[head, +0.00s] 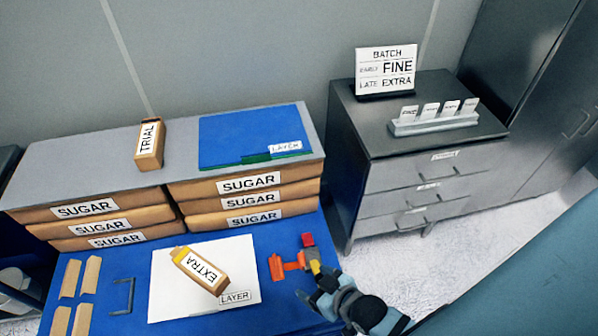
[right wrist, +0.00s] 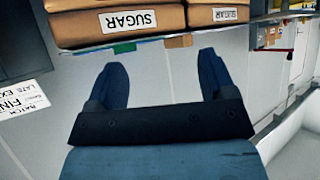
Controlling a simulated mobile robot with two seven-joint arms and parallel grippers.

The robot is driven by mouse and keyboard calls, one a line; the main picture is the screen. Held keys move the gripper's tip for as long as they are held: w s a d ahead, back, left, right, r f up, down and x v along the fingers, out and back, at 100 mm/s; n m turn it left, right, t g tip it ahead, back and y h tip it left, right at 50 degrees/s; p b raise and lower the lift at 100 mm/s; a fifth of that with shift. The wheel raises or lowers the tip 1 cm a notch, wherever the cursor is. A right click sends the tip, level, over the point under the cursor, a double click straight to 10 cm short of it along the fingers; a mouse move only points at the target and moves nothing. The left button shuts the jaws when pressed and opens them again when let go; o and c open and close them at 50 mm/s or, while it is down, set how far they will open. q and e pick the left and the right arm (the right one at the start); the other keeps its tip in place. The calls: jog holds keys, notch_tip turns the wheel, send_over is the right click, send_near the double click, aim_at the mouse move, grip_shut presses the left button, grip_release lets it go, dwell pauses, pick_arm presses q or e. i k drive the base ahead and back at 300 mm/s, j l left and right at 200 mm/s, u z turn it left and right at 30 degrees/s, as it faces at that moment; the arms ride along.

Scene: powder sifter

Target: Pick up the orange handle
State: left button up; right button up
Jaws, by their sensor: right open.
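An orange handle (head: 288,264) lies at the right side of the blue work table, with a red block (head: 308,240) and a small yellow part (head: 315,267) close by it. My right gripper (head: 311,285) is at the table's right edge, just below and right of the orange handle in the head view. Its fingers look apart from the handle. In the right wrist view my right gripper (right wrist: 160,68) is open with nothing between its fingers. I cannot clearly make out the handle in that view. My left gripper is not in view.
A white sheet (head: 165,290) with a carton marked EXTRA (head: 203,272) lies left of the handle. SUGAR bags (head: 250,200) under a grey shelf (head: 80,180) stand behind. A grey drawer cabinet (head: 385,180) stands at the right; floor shows between it and my arm.

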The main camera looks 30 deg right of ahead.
aim_at(275, 263)
jog(key=z, duration=0.6)
jog(key=u, duration=0.55)
jog(key=l+u, duration=0.2)
jog(key=u, duration=0.15)
jog(key=k+l+u, duration=0.1)
jog(key=u, duration=0.3)
jog(key=k+l+u, duration=0.1)
jog(key=u, duration=0.25)
jog(key=k+l, duration=0.25)
jog(key=k, duration=0.15)
